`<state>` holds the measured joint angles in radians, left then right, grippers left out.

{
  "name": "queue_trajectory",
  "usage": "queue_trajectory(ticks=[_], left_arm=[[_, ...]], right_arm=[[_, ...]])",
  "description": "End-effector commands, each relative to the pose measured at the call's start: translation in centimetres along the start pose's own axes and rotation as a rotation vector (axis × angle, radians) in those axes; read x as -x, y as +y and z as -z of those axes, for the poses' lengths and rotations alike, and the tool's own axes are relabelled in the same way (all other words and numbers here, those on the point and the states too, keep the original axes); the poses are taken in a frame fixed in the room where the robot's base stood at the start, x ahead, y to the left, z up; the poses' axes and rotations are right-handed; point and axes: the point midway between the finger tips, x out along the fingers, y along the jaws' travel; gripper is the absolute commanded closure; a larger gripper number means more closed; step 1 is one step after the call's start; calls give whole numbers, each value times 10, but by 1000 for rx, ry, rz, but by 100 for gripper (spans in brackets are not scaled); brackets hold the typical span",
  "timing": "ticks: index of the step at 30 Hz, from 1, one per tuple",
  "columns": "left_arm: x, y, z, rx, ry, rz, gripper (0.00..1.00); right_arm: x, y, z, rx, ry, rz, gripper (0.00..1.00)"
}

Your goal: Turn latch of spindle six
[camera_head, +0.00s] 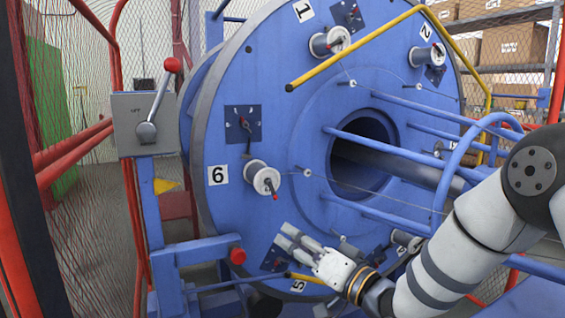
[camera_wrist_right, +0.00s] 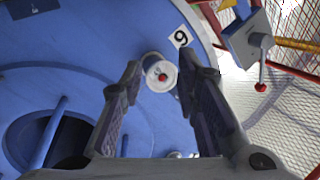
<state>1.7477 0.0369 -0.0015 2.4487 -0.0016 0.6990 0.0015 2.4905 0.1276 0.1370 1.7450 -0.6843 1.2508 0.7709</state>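Spindle six is a white spool with a red tip (camera_head: 262,177) on the blue disc's left side, right of the "6" label (camera_head: 218,175). Its latch (camera_head: 244,128) is a dark plate with a small handle just above the spool. My right gripper (camera_head: 283,237) is below the spool, its fingers pointing up-left, apart from spool and latch. In the right wrist view, the gripper (camera_wrist_right: 159,70) is open and empty, and the spool (camera_wrist_right: 160,75) shows between its fingertips, beyond them. The latch cannot be made out there. My left gripper is out of view.
A grey lever box with a red-knobbed handle (camera_head: 145,122) stands left of the disc. A yellow bar (camera_head: 355,45) crosses the disc's upper part. Blue rods (camera_head: 390,160) jut from its middle. Spindle one (camera_head: 330,41) is above. Red fence posts stand at left.

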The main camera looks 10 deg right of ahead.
Motion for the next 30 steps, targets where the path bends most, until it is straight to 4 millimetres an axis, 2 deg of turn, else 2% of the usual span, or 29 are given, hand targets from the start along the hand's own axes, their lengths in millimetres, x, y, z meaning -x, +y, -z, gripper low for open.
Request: queue_trajectory(ticks=[1,3,4,8,15,21,25,30], left_arm=[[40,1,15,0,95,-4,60],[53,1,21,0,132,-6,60],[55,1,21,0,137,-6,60],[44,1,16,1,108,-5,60],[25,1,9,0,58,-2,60],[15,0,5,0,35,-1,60],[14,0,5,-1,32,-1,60],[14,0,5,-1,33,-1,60]], right_arm=[[5,-38,57,171,10,-3,71],[14,-38,76,320,-12,-46,71],[16,-35,79,355,-21,-58,71],[4,-16,66,385,-49,-84,71],[-57,-6,56,374,-52,-83,71],[-93,-4,58,373,-50,-84,71],[-101,-5,60,373,-48,-84,71],[-102,-7,62,374,-46,-83,71]])
